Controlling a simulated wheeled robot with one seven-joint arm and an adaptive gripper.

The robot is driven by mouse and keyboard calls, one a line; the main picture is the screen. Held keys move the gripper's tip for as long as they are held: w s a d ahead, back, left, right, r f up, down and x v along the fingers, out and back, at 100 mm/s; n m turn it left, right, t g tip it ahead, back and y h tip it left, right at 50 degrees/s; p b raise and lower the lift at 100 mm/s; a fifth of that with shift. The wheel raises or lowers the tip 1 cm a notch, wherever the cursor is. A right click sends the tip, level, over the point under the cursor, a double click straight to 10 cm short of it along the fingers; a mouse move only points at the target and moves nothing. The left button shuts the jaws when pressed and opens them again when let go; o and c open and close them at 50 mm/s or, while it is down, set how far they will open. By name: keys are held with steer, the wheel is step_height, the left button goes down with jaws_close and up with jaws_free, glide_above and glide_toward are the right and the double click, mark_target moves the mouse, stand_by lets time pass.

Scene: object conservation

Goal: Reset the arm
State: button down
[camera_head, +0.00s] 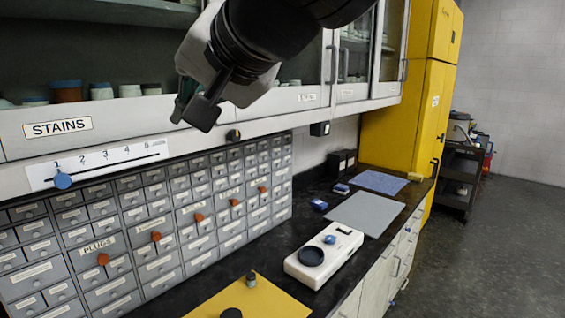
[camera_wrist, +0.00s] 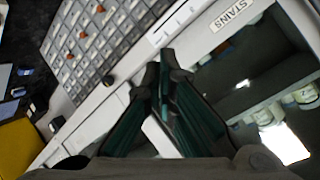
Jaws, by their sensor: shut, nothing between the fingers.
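My gripper (camera_head: 190,110) is raised in front of the white wall cabinet (camera_head: 120,122), at the top centre of the head view. It is apart from the bench below. In the wrist view the two dark green fingers of my gripper (camera_wrist: 162,65) come together at their tips, with nothing between them. The wrist view looks tilted across the cabinet's STAINS label (camera_wrist: 231,15) and the grey drawer unit (camera_wrist: 95,50).
The slider panel (camera_head: 110,160) with a blue knob is below the STAINS shelf. The black bench (camera_head: 265,262) holds a white device (camera_head: 325,262), a yellow mat (camera_head: 270,298) and a grey mat (camera_head: 366,212). A yellow cabinet (camera_head: 400,100) stands beyond.

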steer(key=s+d+f+g+h, duration=0.1)
steer(key=s+d+f+h, duration=0.2)
steer(key=d+f, duration=0.4)
steer(key=s+d+f+g+h, duration=0.1)
steer(key=s+d+f, duration=0.4)
steer(key=d, duration=0.8)
steer(key=s+d+f+g+h, duration=0.1)
steer(key=s+d+f+h, duration=0.3)
steer(key=d+f, duration=0.5)
steer(key=shift+s+d+f+h, duration=0.3)
steer(key=shift+s+d, duration=0.25)
steer(key=shift+d, duration=0.35)
